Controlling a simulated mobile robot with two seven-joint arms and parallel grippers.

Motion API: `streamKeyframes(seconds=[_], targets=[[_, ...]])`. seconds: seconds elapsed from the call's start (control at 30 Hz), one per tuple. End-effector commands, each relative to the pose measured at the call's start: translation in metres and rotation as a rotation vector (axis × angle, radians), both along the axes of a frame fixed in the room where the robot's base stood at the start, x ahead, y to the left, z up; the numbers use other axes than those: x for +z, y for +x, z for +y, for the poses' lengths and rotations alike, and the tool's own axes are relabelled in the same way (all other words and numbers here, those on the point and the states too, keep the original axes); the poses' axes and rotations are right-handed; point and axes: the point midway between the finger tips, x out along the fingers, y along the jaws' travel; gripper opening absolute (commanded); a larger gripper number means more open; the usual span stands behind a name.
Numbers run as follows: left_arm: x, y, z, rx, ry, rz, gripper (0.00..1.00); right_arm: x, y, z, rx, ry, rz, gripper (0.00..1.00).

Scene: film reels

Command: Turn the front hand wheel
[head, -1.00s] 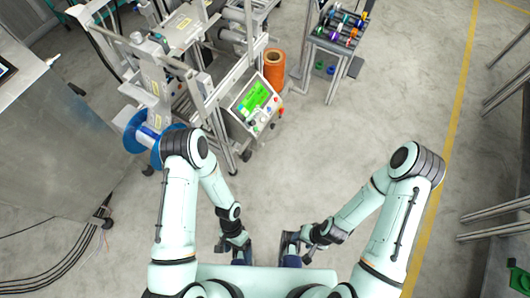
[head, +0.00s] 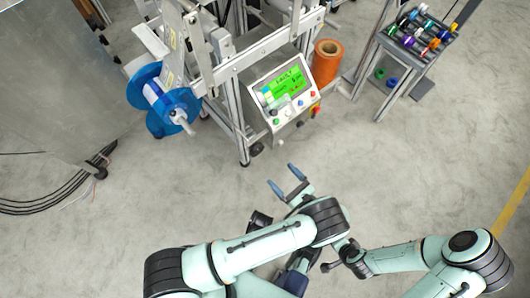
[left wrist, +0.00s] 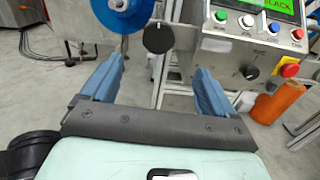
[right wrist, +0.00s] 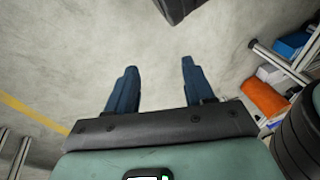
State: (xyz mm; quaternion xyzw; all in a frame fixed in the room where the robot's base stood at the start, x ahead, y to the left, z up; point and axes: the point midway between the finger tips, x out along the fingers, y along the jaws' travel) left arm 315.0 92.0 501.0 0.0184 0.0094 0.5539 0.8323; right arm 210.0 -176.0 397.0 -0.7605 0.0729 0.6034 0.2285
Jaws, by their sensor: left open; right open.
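A round black knob (left wrist: 158,38), which looks like the front hand wheel, stands on the machine's front in the left wrist view, left of the control panel. My left gripper (head: 283,177) is open and empty, in front of the machine in the head view. In the left wrist view its blue fingers (left wrist: 160,68) stand either side of the knob's line, with the knob beyond the tips and not touched. I cannot clearly make out the knob in the head view. My right gripper (right wrist: 158,66) is open and empty over bare floor.
The control panel (head: 284,90) has a green screen, buttons and a dial. A blue reel (head: 149,86) is at the machine's left, an orange spool (head: 327,60) at its right. A rack of coloured spools (head: 418,35) stands back right. Floor in front is clear.

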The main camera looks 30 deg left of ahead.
Motion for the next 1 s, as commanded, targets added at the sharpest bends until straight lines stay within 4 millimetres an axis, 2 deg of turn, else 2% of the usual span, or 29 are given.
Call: streamKeyframes(seconds=[0.2, 0.5, 0.7, 1.0], targets=[[0.003, 0.015, 0.043, 0.008, 0.0, 0.002, 0.88, 0.016, -0.012, 0.008, 0.016, 0.019, 0.026, 0.53], [0.001, 0.037, 0.095, 0.007, -0.002, 0.003, 0.88, 0.024, -0.026, 0.016, 0.031, 0.038, 0.065, 0.53], [0.0, 0.043, 0.11, 0.005, -0.004, 0.004, 0.88, 0.025, -0.029, 0.017, 0.034, 0.042, 0.072, 0.53], [0.0, 0.045, 0.112, 0.004, -0.004, 0.004, 0.88, 0.025, -0.029, 0.017, 0.035, 0.042, 0.073, 0.53]])
